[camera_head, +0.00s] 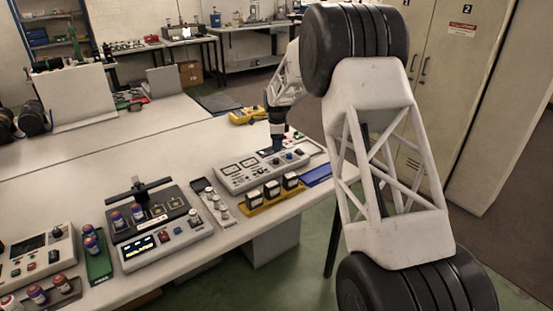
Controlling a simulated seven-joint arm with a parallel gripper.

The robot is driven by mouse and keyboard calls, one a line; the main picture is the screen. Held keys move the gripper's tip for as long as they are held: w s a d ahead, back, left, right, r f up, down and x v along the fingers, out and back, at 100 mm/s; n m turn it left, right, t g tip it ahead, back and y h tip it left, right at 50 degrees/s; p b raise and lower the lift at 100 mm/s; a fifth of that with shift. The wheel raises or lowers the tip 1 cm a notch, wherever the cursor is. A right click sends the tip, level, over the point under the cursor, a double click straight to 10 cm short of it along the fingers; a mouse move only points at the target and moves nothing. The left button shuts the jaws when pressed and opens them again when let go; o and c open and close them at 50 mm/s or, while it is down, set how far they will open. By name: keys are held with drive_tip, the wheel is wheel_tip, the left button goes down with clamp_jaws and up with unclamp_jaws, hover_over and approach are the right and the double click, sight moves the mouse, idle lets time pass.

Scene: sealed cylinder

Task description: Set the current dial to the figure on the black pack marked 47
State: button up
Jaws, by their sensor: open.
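A grey instrument panel (240,178) with two meters and several dark knobs sits near the table's front edge. The current dial cannot be told apart from the other knobs at this size. My gripper (278,149) points down over the right part of this panel, close to its knobs, and hides some of them. It is open; whether its fingers touch a knob cannot be told. Several black packs with white labels (272,190) stand in a yellow tray (262,207) in front of the panel. Their markings are too small to read, so the one marked 47 cannot be picked out.
A narrow tray with small weights (222,208) lies left of the panel. Further left are a device with a lit display (140,248) and a green rack of capped cylinders (97,262). A yellow meter (246,117) lies behind. A blue item (317,176) is at right.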

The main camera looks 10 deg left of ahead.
sight(276, 159)
drive_tip(key=shift+f, duration=0.25)
drive_tip(key=shift+f, duration=3.8)
drive_tip(key=c, duration=0.9)
